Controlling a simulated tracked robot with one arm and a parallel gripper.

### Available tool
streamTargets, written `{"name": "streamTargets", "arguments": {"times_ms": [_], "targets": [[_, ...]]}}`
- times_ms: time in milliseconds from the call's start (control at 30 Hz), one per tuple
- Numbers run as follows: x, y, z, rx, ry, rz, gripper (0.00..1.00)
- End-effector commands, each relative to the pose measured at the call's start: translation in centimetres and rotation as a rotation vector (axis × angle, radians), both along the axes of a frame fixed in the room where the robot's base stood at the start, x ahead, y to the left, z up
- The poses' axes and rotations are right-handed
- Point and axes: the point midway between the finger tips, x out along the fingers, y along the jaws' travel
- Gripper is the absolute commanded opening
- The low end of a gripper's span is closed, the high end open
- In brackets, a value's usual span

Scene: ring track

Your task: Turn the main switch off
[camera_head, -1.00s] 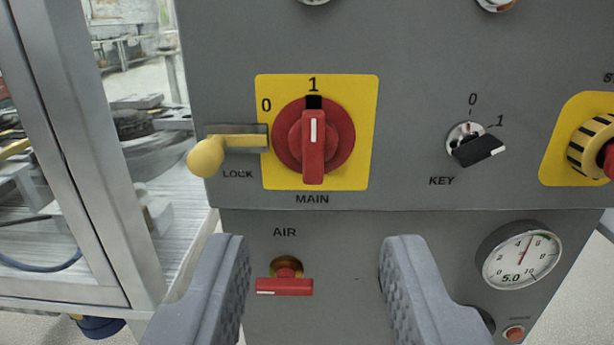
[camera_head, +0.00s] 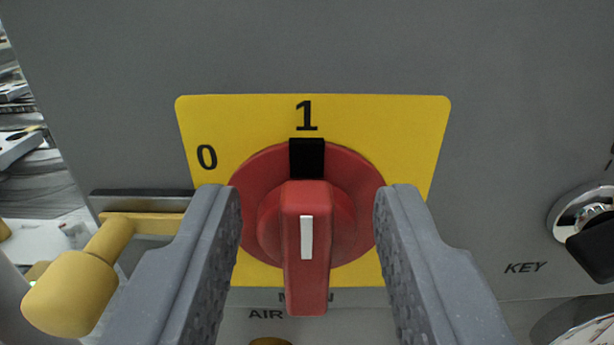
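The main switch (camera_head: 307,240) is a red rotary knob on a yellow plate (camera_head: 410,125). Its bar handle stands vertical, with the white mark and black block in line with the 1 at the top. The 0 is printed at the upper left. My gripper (camera_head: 307,200) is open, one grey finger on each side of the knob. The fingers show clear gaps to the handle bar and overlap the edges of the red disc in the picture. I cannot tell the depth gap. The MAIN label is partly hidden behind the handle.
A yellow lock lever (camera_head: 75,285) with a round end sticks out at the left, close to my left finger. A key switch (camera_head: 590,225) with a black key is at the right edge. The grey panel (camera_head: 310,45) above is clear.

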Motion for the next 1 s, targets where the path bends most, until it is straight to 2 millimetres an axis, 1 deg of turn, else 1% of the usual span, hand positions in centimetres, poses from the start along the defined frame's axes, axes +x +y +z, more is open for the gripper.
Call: {"name": "streamTargets", "arguments": {"times_ms": [100, 333, 367, 400, 467, 500, 767, 1000], "targets": [[0.36, 0.03, 0.04, -0.001, 0.000, 0.000, 0.36], [0.38, 0.03, 0.02, 0.000, 0.000, 0.000, 0.36], [0.38, 0.02, 0.04, 0.000, 0.000, 0.000, 0.34], [0.38, 0.02, 0.03, 0.000, 0.000, 0.000, 0.22], [0.37, 0.02, 0.03, 0.000, 0.000, 0.000, 0.06], [0.37, 0.02, 0.03, 0.000, 0.000, 0.000, 0.00], [0.35, 0.03, -0.02, -0.010, 0.000, 0.000, 0.00], [0.33, 0.15, -0.16, -0.094, 0.000, -0.002, 0.00]]}}
